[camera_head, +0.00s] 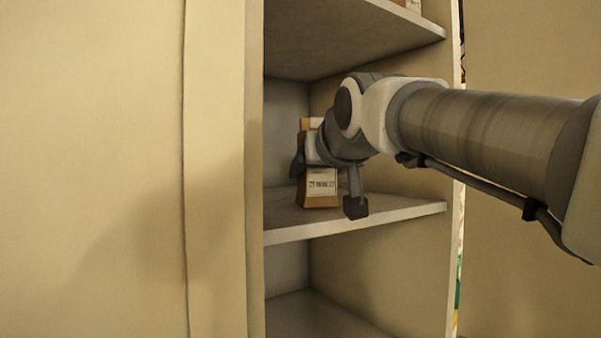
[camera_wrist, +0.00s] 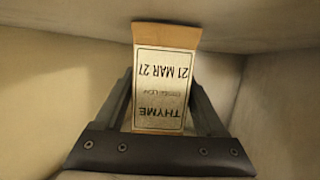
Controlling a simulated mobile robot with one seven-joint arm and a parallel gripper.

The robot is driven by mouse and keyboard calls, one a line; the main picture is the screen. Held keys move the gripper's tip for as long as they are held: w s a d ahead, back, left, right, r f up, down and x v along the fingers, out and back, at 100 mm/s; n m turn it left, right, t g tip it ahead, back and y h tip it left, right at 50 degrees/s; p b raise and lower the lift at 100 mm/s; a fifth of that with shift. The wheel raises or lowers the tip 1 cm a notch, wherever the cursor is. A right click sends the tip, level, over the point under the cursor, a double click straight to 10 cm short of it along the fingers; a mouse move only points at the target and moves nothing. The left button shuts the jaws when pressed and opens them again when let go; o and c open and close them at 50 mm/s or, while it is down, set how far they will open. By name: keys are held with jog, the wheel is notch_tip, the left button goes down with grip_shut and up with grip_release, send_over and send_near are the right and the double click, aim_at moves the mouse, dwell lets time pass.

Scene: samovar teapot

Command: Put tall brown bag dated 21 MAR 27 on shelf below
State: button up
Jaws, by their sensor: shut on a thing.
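The tall brown bag (camera_head: 318,190) is upright at the middle shelf in the head view, partly hidden behind my gripper. Its base appears to be at the shelf surface; I cannot tell if it bears on it. In the wrist view the bag (camera_wrist: 166,36) has a white label reading THYME and 21 MAR 27, upside down in the picture. My gripper (camera_wrist: 163,110) is shut on the bag, one finger on each side. In the head view my gripper (camera_head: 326,165) reaches into the compartment from the right. The middle shelf (camera_head: 400,211) is otherwise bare where visible.
An upper shelf (camera_head: 350,45) lies above my gripper, with part of another item (camera_head: 413,5) at its front right. A lower shelf (camera_head: 315,315) shows below and looks empty where visible. The cabinet's right side edge (camera_head: 453,150) is close to my arm.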

jog(key=shift+f, duration=0.1)
jog(key=o, duration=1.5)
jog(key=shift+s+r, duration=0.1)
jog(key=shift+r, duration=0.15)
jog(key=v, duration=1.1)
jog(key=shift+s+p, duration=0.4)
